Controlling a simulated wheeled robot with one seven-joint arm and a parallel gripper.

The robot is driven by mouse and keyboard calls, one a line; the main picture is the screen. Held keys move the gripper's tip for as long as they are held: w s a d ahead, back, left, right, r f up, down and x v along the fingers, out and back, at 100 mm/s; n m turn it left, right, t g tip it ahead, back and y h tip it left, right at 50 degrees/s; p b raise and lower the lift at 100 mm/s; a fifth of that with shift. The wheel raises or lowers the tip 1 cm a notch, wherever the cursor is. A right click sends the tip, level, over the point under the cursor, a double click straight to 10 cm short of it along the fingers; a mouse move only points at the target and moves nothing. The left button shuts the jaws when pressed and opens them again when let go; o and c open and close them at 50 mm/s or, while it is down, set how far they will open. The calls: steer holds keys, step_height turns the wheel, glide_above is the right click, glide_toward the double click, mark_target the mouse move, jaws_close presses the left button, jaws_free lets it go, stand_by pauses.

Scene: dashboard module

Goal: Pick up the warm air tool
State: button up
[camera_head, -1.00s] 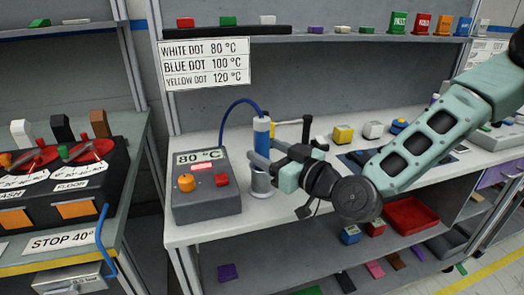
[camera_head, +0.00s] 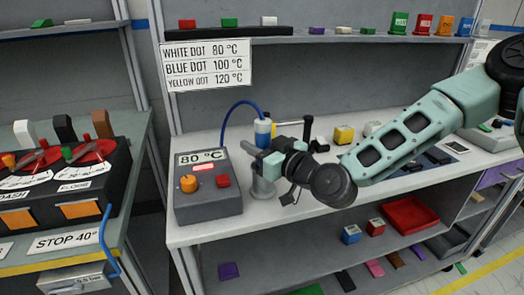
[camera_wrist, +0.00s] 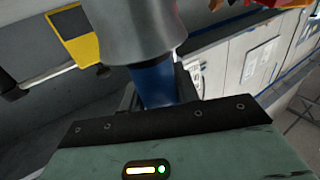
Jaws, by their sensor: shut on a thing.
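The warm air tool (camera_head: 263,132) is a blue upright cylinder with a blue hose looping from its top to the control box. Its lower end is at the silver cup-like holder (camera_head: 263,186); my gripper hides the part between, so I cannot tell whether it is still seated. My gripper (camera_head: 262,158) comes from the right and is shut around the tool's body. In the wrist view the blue body (camera_wrist: 155,85) is between my fingers, with a wide grey cylindrical part (camera_wrist: 143,30) above it in the picture.
The grey control box (camera_head: 207,186) reading 80 °C stands just left of the holder. A dot-temperature sign (camera_head: 206,64) hangs behind. A yellow block (camera_head: 344,134) and other small items stand on the bench to the right. A red tray (camera_head: 411,214) is on the lower shelf.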

steer(key=shift+r, duration=0.15)
step_height(320, 180, up, 18)
steer(key=p, duration=0.6)
steer(key=shift+r+p, duration=0.15)
steer(key=shift+p, duration=0.15)
stand_by(0.5)
